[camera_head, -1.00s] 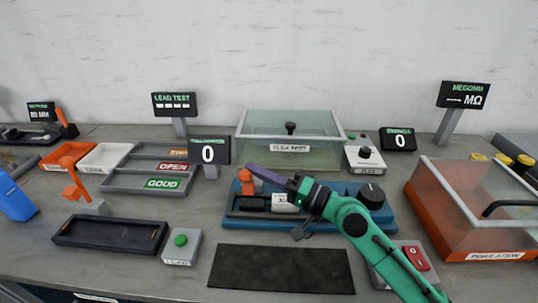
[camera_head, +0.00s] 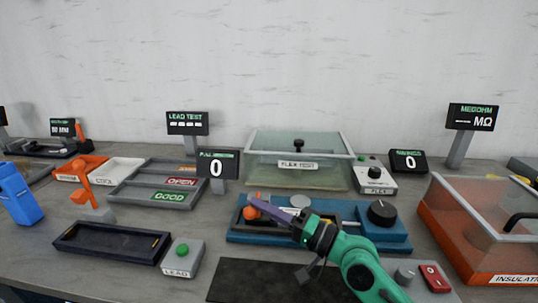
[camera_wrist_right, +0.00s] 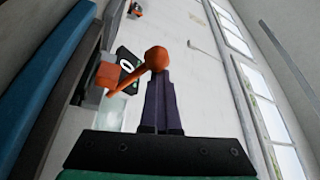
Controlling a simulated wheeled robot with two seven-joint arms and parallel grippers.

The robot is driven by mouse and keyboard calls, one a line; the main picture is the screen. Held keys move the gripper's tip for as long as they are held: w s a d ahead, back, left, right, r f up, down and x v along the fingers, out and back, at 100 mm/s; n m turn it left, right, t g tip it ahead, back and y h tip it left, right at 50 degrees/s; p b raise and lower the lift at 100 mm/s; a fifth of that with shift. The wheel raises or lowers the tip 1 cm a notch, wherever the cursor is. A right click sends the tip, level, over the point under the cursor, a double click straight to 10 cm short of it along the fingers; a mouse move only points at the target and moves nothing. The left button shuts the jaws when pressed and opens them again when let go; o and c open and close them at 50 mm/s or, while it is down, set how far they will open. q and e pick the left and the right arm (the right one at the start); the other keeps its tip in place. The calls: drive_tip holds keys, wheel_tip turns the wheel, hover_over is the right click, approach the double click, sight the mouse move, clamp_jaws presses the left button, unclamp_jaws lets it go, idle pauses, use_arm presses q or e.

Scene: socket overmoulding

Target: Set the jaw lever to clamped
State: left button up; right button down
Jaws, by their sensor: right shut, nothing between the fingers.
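The jaw lever is orange with a round knob (camera_wrist_right: 157,57) and a thin arm running to an orange block (camera_wrist_right: 107,75) in the right wrist view. In the head view its orange part (camera_head: 250,212) shows at the left end of the blue fixture (camera_head: 345,238). My right gripper (camera_head: 254,202) has purple fingers closed together, with nothing between them. My left gripper is out of view.
A black dial (camera_head: 381,213) sits on the fixture's right end. A dark mat (camera_head: 255,280) lies in front. A glass-lidded flex test box (camera_head: 297,160) stands behind, and an orange insulation box (camera_head: 455,235) stands right. The dark tray (camera_head: 110,243) at left is empty.

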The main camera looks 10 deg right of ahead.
drive_tip(key=shift+f, duration=0.15)
wheel_tip(320, 180, up, 20)
drive_tip(key=p, duration=0.5)
